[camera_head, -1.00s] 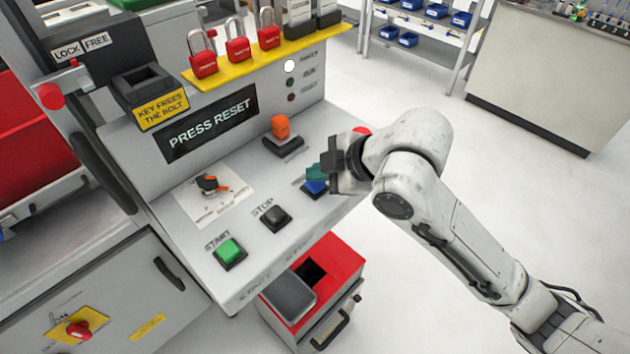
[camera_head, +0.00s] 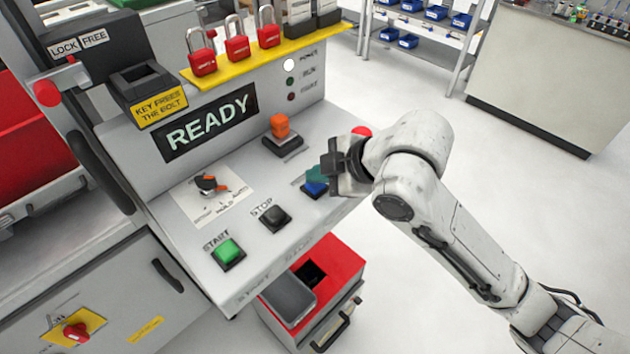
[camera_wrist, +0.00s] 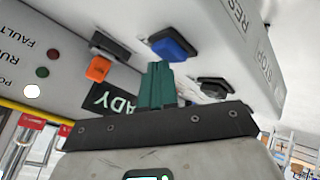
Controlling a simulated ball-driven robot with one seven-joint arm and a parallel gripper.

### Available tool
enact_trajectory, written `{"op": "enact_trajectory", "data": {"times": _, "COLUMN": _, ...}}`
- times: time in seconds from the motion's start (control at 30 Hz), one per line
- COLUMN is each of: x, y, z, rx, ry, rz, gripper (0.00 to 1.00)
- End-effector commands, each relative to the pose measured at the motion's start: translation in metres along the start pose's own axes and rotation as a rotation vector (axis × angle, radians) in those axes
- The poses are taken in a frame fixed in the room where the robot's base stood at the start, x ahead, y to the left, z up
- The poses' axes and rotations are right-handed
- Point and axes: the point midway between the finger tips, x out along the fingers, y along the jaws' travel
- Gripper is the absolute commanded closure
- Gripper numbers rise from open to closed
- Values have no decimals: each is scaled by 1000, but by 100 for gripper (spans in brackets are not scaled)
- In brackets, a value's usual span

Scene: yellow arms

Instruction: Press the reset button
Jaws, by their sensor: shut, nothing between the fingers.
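The blue reset button (camera_head: 315,188) sits on the sloped control panel (camera_head: 238,258), right of the black stop button. It also shows in the wrist view (camera_wrist: 172,47), square in a dark frame, with part of a RESET label near the panel edge. My gripper (camera_head: 315,173) is over the blue button, its teal fingers shut and empty. In the wrist view the fingertips (camera_wrist: 157,66) end just beside the button; whether they touch it I cannot tell. The display (camera_head: 208,123) reads READY.
A black stop button (camera_head: 275,217), a green start button (camera_head: 228,252), a rotary switch (camera_head: 208,184) and an orange control (camera_head: 280,126) share the panel. A red bin (camera_head: 340,262) stands below. Open floor lies right.

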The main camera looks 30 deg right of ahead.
Motion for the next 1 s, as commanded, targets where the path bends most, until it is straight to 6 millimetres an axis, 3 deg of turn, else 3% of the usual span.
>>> {"op": "enact_trajectory", "data": {"times": 1.0, "x": -11, "y": 8, "z": -8, "rx": 0, "ry": -1, "rz": -1, "gripper": 100}}
